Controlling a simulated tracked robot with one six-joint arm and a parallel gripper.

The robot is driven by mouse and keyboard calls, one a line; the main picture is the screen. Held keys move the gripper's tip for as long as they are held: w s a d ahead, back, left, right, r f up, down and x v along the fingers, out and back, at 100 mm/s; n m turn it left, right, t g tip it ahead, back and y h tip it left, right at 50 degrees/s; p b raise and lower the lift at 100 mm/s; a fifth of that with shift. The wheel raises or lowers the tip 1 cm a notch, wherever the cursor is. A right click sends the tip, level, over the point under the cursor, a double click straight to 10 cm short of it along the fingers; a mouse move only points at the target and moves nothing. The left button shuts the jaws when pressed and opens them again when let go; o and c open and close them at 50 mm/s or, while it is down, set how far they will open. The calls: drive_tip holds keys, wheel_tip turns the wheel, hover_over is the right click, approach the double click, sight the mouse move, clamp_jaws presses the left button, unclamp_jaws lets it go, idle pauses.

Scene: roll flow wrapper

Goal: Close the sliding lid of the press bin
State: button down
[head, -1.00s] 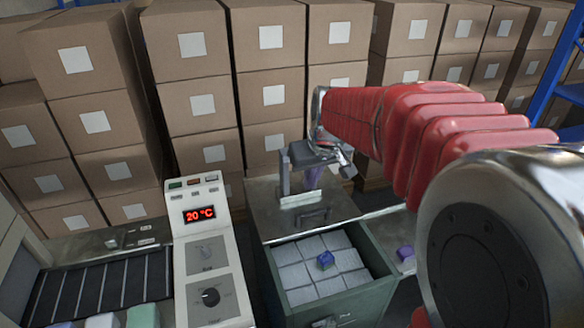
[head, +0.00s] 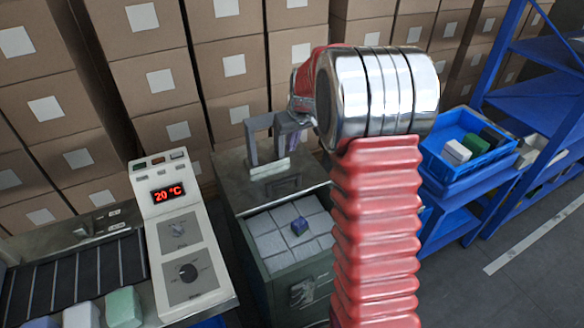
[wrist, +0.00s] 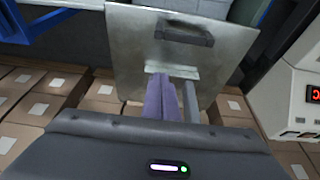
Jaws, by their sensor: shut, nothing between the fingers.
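The lid carries a dark handle (wrist: 183,33) and a pale upright strip (wrist: 172,69), clear in the wrist view. A grey bracket (head: 252,150) rises at the strip. My gripper (head: 293,153) is low over the lid by the bracket, partly hidden by my arm. Its purple fingers (wrist: 165,82) are together, close to the strip; contact cannot be told.
A control panel (head: 187,240) reading 20 °C and a roller conveyor (head: 70,265) stand left. Stacked cartons (head: 230,65) fill the back. A blue crate (head: 455,180) with blocks sits on blue shelving (head: 540,95) at right. Open floor (head: 500,300) lies front right.

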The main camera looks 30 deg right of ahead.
drive_tip(key=x, duration=1)
drive_tip(key=shift+r, duration=0.1)
drive_tip(key=shift+s, duration=2)
drive_tip(key=shift+a, duration=0.15)
drive_tip(key=shift+s, duration=0.1)
drive_tip(key=shift+s, duration=0.1)
